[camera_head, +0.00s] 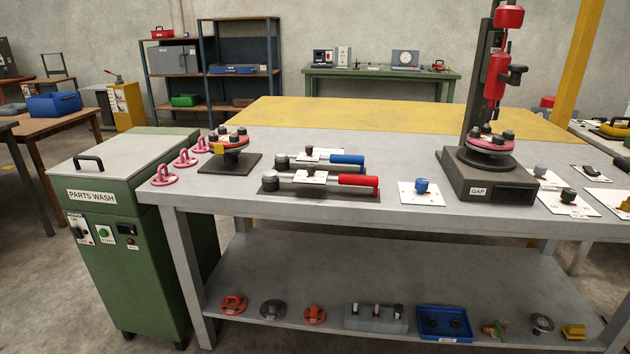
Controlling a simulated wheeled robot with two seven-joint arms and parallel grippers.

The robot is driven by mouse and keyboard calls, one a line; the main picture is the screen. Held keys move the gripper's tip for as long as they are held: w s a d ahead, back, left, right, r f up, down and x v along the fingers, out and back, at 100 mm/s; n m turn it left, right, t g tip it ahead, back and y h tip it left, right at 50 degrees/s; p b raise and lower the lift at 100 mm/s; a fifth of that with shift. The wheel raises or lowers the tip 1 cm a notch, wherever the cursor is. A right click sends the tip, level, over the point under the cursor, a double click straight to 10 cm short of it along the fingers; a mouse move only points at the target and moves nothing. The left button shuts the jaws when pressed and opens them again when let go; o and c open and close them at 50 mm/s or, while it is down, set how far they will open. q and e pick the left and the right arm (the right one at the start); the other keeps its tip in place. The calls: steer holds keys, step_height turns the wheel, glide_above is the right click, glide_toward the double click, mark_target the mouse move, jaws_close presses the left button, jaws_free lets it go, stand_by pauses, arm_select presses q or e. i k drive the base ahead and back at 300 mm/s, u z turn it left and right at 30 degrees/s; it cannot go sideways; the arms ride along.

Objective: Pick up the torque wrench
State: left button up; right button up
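Two wrench-like tools lie side by side on dark holders on the grey workbench. The rear one is a blue-handled tool (346,160) and the front one is a red-handled tool (358,180). Both handles point right, and their dark round heads are at the left. A small white label plate lies at each tool, too small to read, so I cannot tell which is the torque wrench. Both tools lie apart from each other. Neither of my grippers is in view.
A red flanged part stands on a left stand (238,164). A press marked GAP (478,191) rises at the right with another flanged part. Pink ring pieces (163,176) line the left edge. A green PARTS WASH cabinet (150,270) adjoins.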

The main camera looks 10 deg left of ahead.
mark_target(270, 179)
steer(key=z, duration=1.1)
steer(key=i, duration=1.55)
steer(key=u, duration=2.4)
